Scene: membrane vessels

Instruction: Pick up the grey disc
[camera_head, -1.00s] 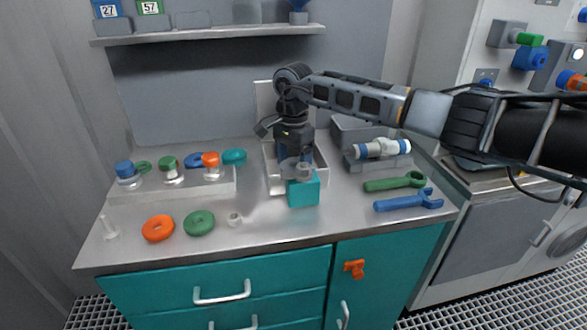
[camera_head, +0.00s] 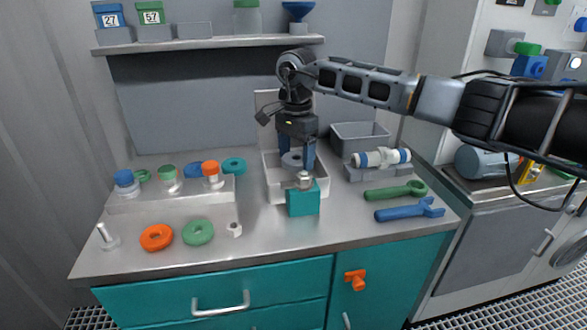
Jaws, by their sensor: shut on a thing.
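The grey disc (camera_head: 291,160) is a flat ring between the two blue fingers of my gripper (camera_head: 297,158). My gripper is shut on it, pointing down, and holds it above the white tray (camera_head: 277,190). The fingers partly cover the disc. A teal block (camera_head: 303,202) with a metal knob on top (camera_head: 304,181) stands just in front of the disc and the tray.
Orange (camera_head: 156,237) and green (camera_head: 198,232) rings lie at the front left. Capped vials stand on a low rack (camera_head: 170,200) behind them. Green (camera_head: 395,190) and blue (camera_head: 410,209) wrenches lie right of the block. A grey bin (camera_head: 360,140) stands behind. A shelf (camera_head: 210,43) is above.

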